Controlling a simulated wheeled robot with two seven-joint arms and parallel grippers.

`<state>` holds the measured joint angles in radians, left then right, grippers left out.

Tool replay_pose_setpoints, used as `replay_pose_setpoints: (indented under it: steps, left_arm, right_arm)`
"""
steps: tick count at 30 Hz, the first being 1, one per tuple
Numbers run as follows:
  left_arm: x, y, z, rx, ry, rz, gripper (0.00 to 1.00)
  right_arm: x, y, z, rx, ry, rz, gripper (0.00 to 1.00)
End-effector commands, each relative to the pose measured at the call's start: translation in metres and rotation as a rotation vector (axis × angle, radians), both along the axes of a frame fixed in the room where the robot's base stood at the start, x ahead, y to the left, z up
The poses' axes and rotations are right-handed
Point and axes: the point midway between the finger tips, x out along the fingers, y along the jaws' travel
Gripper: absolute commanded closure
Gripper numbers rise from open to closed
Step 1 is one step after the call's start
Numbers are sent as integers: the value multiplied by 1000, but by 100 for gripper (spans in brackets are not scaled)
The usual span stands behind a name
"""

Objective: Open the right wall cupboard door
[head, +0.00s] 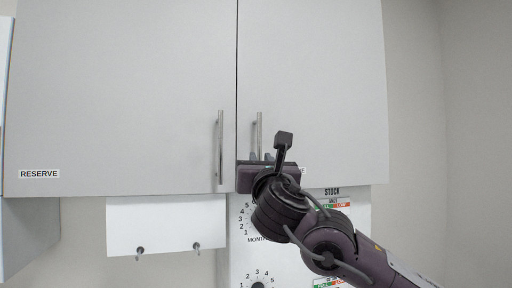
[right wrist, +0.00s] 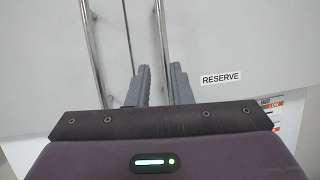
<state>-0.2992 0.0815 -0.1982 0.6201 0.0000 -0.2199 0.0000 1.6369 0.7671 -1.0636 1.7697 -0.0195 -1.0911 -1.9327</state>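The right wall cupboard door (head: 320,80) is a flat pale grey panel and looks closed, level with the left door. Its upright metal bar handle (head: 259,132) is near its lower left edge. My right gripper (head: 260,157) is at the lower part of this handle. In the right wrist view the handle (right wrist: 161,35) runs down into the gap between the two grey fingers (right wrist: 159,82), nearer the right finger. The fingers are apart, with a gap beside the bar. The handle's lower end is hidden by the gripper. My left gripper is not in view.
The left cupboard door (head: 120,90), labelled RESERVE, has its own bar handle (head: 220,148) close to the left of my gripper. Below hang a white panel (head: 165,225) with two hooks and a white stock board (head: 357,220). Bare wall (head: 470,130) lies to the right.

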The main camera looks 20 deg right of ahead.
Motion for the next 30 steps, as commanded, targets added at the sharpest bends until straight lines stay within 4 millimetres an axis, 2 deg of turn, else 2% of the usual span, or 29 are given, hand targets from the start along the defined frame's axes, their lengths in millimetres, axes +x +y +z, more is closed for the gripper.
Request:
replay_pose_setpoints:
  steps: [1,5,15,21,30]
  left_arm:
    - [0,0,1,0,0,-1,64]
    - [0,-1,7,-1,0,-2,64]
    - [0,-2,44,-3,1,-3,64]
    - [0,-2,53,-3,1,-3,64]
    - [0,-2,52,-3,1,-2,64]
  right_arm:
    - [-3,-3,9,-21,-12,-14,81]
    - [0,-6,20,-43,-18,-28,81]
    - [48,-14,42,-40,-17,-26,81]
    - [64,-16,45,-40,-19,-25,81]
    - [66,-16,44,-39,-19,-24,81]
